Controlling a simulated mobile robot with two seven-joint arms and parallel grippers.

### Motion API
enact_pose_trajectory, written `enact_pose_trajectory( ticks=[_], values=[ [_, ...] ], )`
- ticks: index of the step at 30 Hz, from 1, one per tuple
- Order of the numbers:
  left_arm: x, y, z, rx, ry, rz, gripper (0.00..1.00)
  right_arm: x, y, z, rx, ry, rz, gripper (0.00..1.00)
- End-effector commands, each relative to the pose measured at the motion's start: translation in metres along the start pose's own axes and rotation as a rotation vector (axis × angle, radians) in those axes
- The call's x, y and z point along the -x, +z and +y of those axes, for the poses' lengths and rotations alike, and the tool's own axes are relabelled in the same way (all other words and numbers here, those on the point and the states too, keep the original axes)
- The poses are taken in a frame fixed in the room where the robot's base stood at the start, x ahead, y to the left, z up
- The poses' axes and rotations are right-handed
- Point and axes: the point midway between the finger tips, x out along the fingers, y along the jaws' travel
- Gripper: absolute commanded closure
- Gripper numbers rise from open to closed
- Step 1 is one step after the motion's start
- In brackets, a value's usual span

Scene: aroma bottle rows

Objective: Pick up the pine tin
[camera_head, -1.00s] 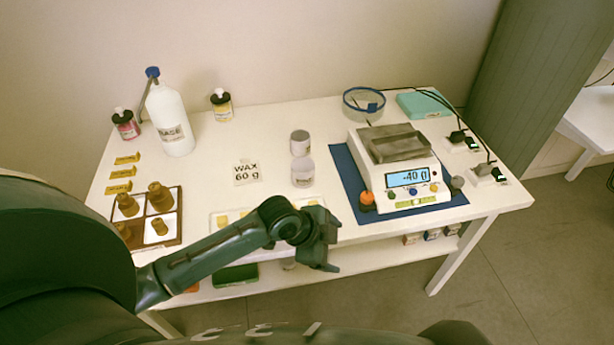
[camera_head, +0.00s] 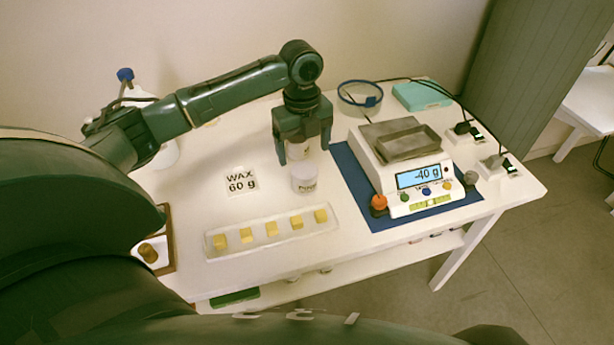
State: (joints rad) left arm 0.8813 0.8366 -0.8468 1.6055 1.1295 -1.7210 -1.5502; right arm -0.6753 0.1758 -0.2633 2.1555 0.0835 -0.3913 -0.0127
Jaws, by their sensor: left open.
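Two small pale tins stand near the middle of the table. The back tin (camera_head: 298,151) is between the fingers of my left gripper (camera_head: 303,153), which points down over it from behind. The fingers are open, one on each side of the tin, and the gripper hides its top. The front tin (camera_head: 305,179) stands just in front, outside the fingers, with a white body and small dark lettering. I cannot read clearly which tin is pine. My right gripper is not in view.
A scale (camera_head: 405,165) reading -40 g stands on a blue mat (camera_head: 375,219) to the right. A clear tray (camera_head: 327,229) of several yellow cubes lies in front. A "WAX 60 g" card (camera_head: 241,181) is at the left. My left arm hides much of the table's left side.

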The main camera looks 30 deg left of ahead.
Motion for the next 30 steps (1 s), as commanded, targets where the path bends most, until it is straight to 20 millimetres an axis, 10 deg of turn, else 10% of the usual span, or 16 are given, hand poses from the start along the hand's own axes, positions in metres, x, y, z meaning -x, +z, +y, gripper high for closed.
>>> enact_pose_trajectory(
  ticks=[21,30],
  values=[
    [-0.095,0.002,-0.001,0.002,-0.001,0.000,0.19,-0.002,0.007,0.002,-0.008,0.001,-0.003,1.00],
    [-0.103,0.002,-0.001,0.001,-0.004,-0.001,0.19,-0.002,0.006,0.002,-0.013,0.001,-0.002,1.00]
  ],
)
